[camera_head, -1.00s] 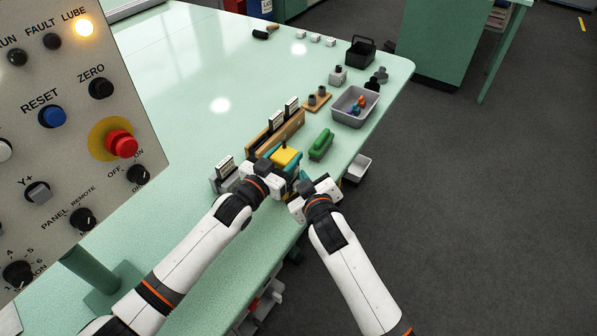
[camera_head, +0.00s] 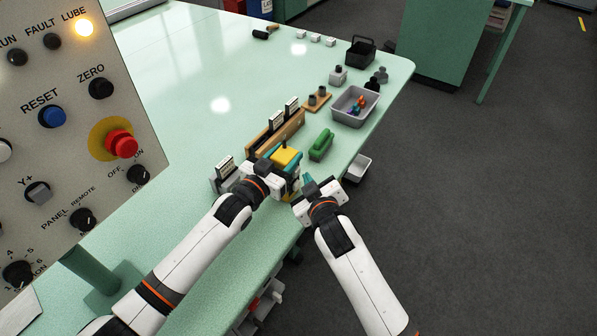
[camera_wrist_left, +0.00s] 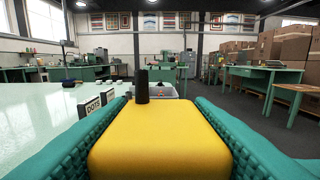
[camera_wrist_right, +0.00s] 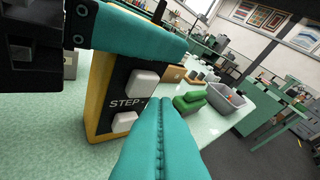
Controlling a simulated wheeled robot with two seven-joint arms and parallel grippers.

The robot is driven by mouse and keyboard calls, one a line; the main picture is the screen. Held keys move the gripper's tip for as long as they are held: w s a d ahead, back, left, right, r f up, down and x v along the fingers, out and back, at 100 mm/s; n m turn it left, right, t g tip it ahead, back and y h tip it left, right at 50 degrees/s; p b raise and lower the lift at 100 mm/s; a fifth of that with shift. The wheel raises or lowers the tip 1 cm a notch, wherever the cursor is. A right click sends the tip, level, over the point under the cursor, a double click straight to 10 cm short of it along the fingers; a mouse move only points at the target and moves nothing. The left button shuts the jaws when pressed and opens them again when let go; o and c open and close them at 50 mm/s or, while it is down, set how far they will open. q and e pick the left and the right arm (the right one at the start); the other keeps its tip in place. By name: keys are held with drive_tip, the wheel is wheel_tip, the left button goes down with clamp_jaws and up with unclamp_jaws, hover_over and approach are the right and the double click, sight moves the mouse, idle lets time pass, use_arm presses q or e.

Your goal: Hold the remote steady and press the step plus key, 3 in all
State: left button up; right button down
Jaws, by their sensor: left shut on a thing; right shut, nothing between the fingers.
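The remote (camera_head: 287,156) is a yellow block with a dark key face and a black stub on one end. My left gripper (camera_head: 282,168) is shut on it, a teal finger on each side, as the left wrist view (camera_wrist_left: 158,140) shows. In the right wrist view, two white keys, an upper one (camera_wrist_right: 142,84) and a lower one (camera_wrist_right: 124,122), flank the word STEP. The sign after STEP is partly hidden, so I cannot tell which is plus. My right gripper (camera_head: 308,181) is shut and empty, right of the remote, with a visible gap in the head view.
A control panel (camera_head: 60,150) with knobs and a red button fills the left. Behind the remote are a wooden rack (camera_head: 262,137), a green object (camera_head: 321,144) and a grey bin (camera_head: 340,113) with small coloured pieces. The table edge is close by on the right.

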drive_tip(key=shift+d, duration=0.15)
drive_tip(key=shift+s+d, duration=0.8)
drive_tip(key=shift+d, duration=0.2)
drive_tip(key=shift+s+d, duration=0.75)
drive_tip(key=shift+d, duration=0.25)
idle(2.7)
drive_tip(key=s+d, duration=0.2)
drive_tip(key=d, duration=0.1)
drive_tip(key=shift+s, duration=0.1)
drive_tip(key=w+a, duration=0.5)
drive_tip(key=a, duration=0.2)
idle(0.5)
drive_tip(key=shift+w, duration=0.1)
idle(1.5)
